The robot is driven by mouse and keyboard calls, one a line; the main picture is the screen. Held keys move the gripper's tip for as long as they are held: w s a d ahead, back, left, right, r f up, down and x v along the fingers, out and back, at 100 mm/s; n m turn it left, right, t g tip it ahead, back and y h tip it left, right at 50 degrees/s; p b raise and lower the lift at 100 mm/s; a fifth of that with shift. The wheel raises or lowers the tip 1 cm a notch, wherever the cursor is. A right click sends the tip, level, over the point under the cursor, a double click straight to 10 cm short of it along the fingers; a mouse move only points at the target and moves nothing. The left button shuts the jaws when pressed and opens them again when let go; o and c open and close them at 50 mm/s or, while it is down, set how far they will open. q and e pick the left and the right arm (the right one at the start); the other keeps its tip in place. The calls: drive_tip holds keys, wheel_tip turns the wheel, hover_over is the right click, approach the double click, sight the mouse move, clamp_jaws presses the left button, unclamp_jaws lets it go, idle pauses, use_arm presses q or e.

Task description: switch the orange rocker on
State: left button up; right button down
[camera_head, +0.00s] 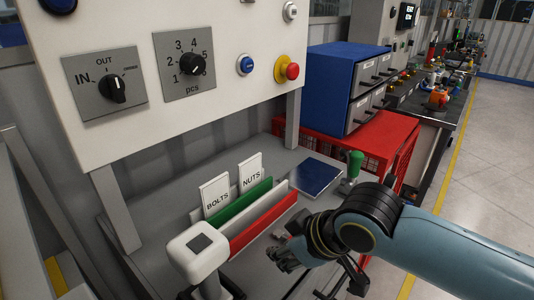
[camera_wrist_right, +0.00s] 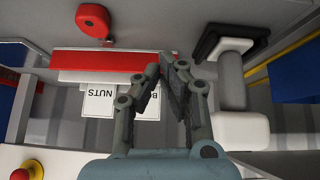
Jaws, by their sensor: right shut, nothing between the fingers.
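I cannot make out an orange rocker in either view. A white control panel (camera_head: 215,25) stands at the upper left with two rotary knobs, a blue button (camera_head: 246,65) and a red button on a yellow base (camera_head: 287,69). My right gripper (camera_head: 280,256) is low in front of the panel, near the red strip of the card holder. In the right wrist view the gripper (camera_wrist_right: 168,66) is shut and empty, its fingertips in front of the red strip (camera_wrist_right: 100,61). My left gripper is not in view.
Cards marked BOLTS (camera_head: 215,194) and NUTS (camera_head: 250,173) stand behind green, white and red dividers. A white-topped post (camera_head: 195,252) stands left of my right gripper. A green-knobbed lever (camera_head: 354,162), red crate (camera_head: 385,138) and blue drawers (camera_head: 335,85) stand at the right.

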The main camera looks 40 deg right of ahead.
drive_tip(key=w+d+r+t+y+p, duration=0.1)
drive_tip(key=w+d+r+t, duration=0.3)
drive_tip(key=w+r, duration=0.2)
drive_tip(key=w+d+r+t+y, duration=0.2)
drive_tip(key=w+d+r+t, duration=0.15)
drive_tip(key=w+r, duration=0.35)
drive_tip(key=d+r+t, duration=0.5)
drive_tip(key=d+r, duration=0.2)
drive_tip(key=r, duration=0.4)
drive_tip(key=w+d+r+m+t+h, duration=0.1)
drive_tip(key=d+r+t, duration=0.4)
drive_tip(key=d+r, duration=0.3)
wheel_tip(320, 180, up, 4)
drive_tip(key=shift+w+d+r+p, duration=0.15)
drive_tip(key=shift+w+r+p, duration=0.1)
drive_tip(key=shift+p, duration=0.2)
drive_tip(key=shift+t, duration=0.25)
drive_tip(key=w+f+x, duration=0.2)
drive_tip(key=x, duration=1)
drive_tip(key=shift+w, duration=0.25)
